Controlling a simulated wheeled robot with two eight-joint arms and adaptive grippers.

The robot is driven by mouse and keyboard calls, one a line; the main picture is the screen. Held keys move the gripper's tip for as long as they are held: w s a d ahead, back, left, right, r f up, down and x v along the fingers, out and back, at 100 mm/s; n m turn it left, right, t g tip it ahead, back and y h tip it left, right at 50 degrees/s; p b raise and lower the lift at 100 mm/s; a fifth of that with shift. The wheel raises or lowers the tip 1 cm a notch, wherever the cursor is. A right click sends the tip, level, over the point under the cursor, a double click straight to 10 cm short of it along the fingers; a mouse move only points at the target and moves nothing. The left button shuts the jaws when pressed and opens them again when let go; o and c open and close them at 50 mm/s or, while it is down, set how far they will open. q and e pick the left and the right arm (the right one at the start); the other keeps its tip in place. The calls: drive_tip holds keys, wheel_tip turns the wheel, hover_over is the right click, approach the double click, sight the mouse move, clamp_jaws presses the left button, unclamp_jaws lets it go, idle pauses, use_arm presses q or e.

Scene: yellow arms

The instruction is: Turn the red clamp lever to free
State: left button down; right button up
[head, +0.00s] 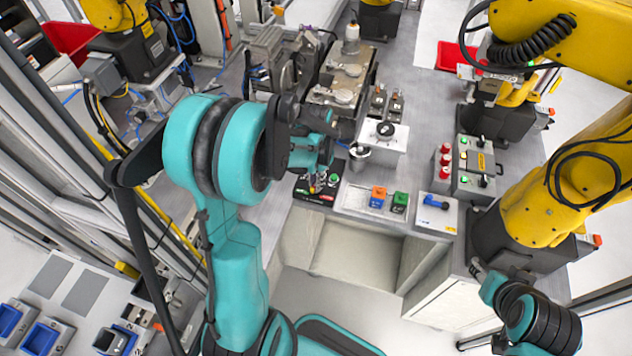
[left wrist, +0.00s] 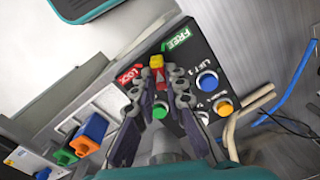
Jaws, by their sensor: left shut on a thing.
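The red clamp lever (left wrist: 160,76) with a yellow end shows in the left wrist view on a black panel (left wrist: 191,62). Its end lies between the red LOCK label (left wrist: 130,74) and the green FREE label (left wrist: 175,40). My left gripper (left wrist: 155,84) has its two fingers closed on the lever from both sides. In the head view my left gripper (head: 318,180) is over the same panel (head: 302,193), and it partly hides the lever. Part of my right arm shows at the lower right, with its gripper (head: 480,270) small and unclear.
Green, blue and orange buttons sit on the panel beside my fingers. To the right in the head view are an orange-and-blue block (head: 378,196), a green block (head: 400,202) and a blue handle (head: 436,203). A grey cup (head: 359,155) stands behind the panel.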

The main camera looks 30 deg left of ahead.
use_arm(q)
drive_tip(key=shift+m, duration=2)
drive_tip(key=shift+b, duration=0.3)
drive_tip(key=c, duration=1.6)
unclamp_jaws()
drive_tip(key=shift+o, duration=0.2)
drive_tip(key=shift+r, duration=0.1)
wheel_tip(320, 180, up, 12)
